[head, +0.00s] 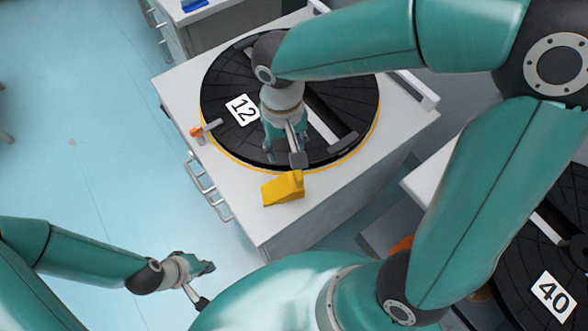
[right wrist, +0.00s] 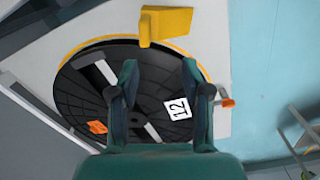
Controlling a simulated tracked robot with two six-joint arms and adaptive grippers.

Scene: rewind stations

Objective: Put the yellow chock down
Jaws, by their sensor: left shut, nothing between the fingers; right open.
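The yellow chock (head: 284,188) sits on the white cabinet top near its front edge, beside the yellow-edged rim of the black turntable marked 12 (head: 225,85). It also shows at the top of the right wrist view (right wrist: 172,22). My right gripper (head: 284,157) is open and empty, over the turntable's near edge and just behind the chock. Its fingers show apart in the right wrist view (right wrist: 160,70), with the chock beyond them and not between them. My left gripper (head: 206,285) is shut and empty, low at the left, away from the cabinet.
A small orange-tipped lever (head: 197,131) stands at the turntable's left edge. A pale bar (head: 322,122) lies across the disc. Handles (head: 200,185) stick out from the cabinet's side. Another turntable marked 40 (head: 520,260) is at lower right. The blue floor (head: 80,130) at left is clear.

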